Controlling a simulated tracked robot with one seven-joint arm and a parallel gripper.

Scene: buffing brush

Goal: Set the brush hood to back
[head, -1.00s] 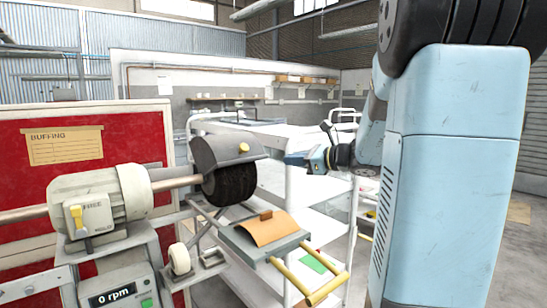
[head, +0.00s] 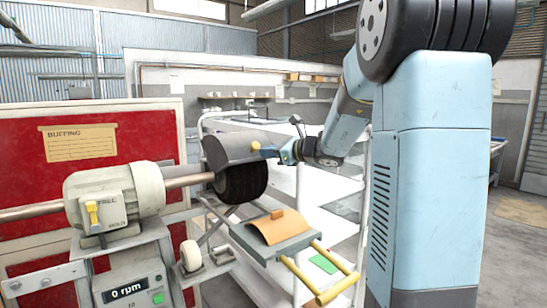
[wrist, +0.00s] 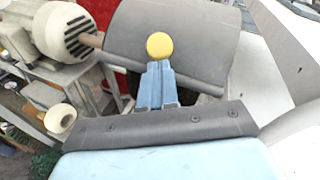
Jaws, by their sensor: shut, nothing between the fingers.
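The grey brush hood (head: 226,147) covers the top of the dark round brush (head: 241,183) on the motor shaft. A yellow knob (head: 255,147) sticks out of the hood's right side; the hood (wrist: 170,35) and knob (wrist: 159,46) also show in the wrist view. My gripper (head: 280,151) is just right of the knob in the head view. In the wrist view my gripper's blue fingers (wrist: 156,72) are together, with their tips at the knob's lower edge. Whether they touch it I cannot tell.
A motor (head: 115,198) with a yellow lever stands left of the brush, above a box reading 0 rpm (head: 126,289). A tray with an orange curved piece (head: 272,228) and yellow handles (head: 322,285) sits below. A white shelf cart (head: 310,190) stands behind.

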